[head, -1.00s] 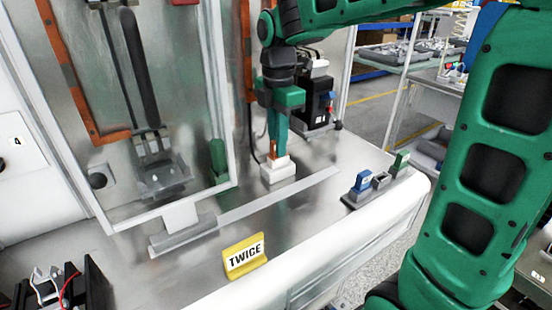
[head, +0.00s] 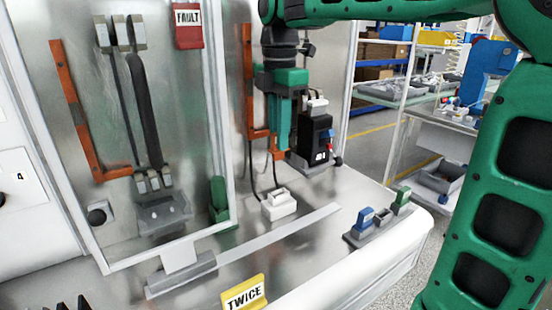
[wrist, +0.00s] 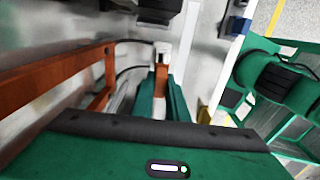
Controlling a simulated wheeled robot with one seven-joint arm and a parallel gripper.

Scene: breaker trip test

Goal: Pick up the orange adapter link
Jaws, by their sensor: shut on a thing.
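The orange adapter link (head: 273,146) shows as a small strip at the fingertips of my gripper (head: 280,148) in the head view. My gripper is shut on it and holds it above the white block (head: 279,204), apart from it. In the wrist view the link (wrist: 160,78) stands between the green fingers (wrist: 160,95). Much of the link is hidden by the fingers.
A black device (head: 313,136) stands close behind my gripper. An orange bar (head: 248,85) runs beside my gripper. A yellow TWICE sign (head: 244,293) and a switch holder (head: 378,229) stand in front.

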